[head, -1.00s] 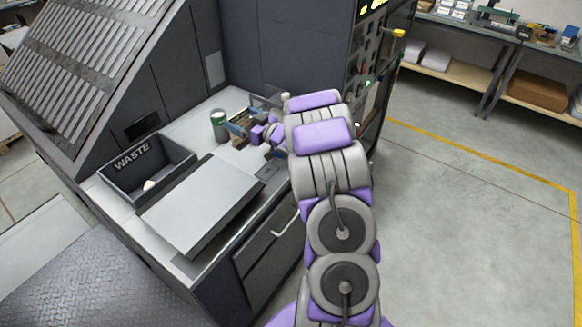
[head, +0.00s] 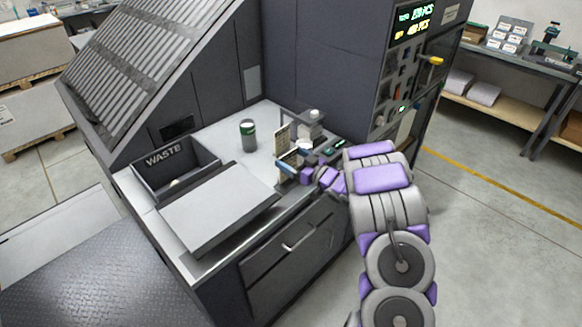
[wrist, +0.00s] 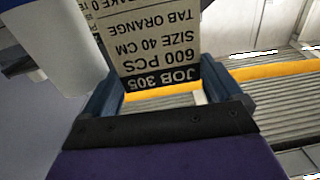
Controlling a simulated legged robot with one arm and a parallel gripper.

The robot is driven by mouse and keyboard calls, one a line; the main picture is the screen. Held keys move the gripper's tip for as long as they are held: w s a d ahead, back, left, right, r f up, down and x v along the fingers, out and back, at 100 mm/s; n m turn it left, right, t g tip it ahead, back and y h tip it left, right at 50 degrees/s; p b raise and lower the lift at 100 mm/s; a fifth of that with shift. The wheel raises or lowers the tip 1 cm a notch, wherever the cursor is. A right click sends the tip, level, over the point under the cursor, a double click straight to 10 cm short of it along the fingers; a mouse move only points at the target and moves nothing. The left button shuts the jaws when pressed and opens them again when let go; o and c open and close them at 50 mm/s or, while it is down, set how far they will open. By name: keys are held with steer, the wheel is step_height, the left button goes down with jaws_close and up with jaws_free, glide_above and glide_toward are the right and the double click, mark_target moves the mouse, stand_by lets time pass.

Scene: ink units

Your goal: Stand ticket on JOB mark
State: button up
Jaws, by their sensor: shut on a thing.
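The ticket is a tan card (wrist: 150,45) with dark print reading JOB 305, 600 PCS, SIZE 40 CM, TAB ORANGE, upside down in the wrist view. My gripper (wrist: 160,88) is shut on it, with a blue finger at each side of the card. In the head view my gripper (head: 291,164) is over the right part of the machine's worktop (head: 232,166), and tan card shows upright at the fingers (head: 292,158). A second tan upright piece (head: 282,139) stands just behind it. I cannot make out the JOB mark.
A dark green can (head: 248,135) stands left of my gripper. A WASTE bin (head: 150,181) and a raised grey plate (head: 220,210) are further left. A small fixture (head: 311,125) stands behind the gripper.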

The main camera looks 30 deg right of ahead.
mark_target(287, 182)
steer(key=f, duration=0.2)
steer(key=shift+d+f, duration=0.3)
steer(key=shift+d, duration=0.1)
steer(key=shift+a+r, duration=0.1)
steer(key=shift+a, duration=1.35)
steer(key=o, duration=0.9)
steer(key=shift+o, duration=0.6)
steer(key=shift+d, duration=1.25)
steer(key=p+v, duration=0.1)
steer(key=v, duration=1.1)
steer(key=w+d+r+g+h, duration=0.3)
steer(key=d+r+g+h, duration=0.15)
steer(key=h, duration=0.35)
steer(key=s+a+r+m+g+h, duration=0.1)
steer(key=s+r+m+g+h, duration=0.3)
steer(key=s+r, duration=0.35)
steer(key=s+a+r+g+y, duration=0.1)
steer(key=s+a+g, duration=0.4)
steer(key=s+a, duration=0.9)
steer(key=s+a+r+g+y, duration=0.1)
steer(key=s+a+g+y, duration=0.3)
steer(key=s+a, duration=1)
steer(key=s+g, duration=0.1)
steer(key=s, duration=0.5)
steer(key=shift+s+a+r, duration=0.2)
steer(key=shift+a+r, duration=0.15)
steer(key=shift+r, duration=0.05)
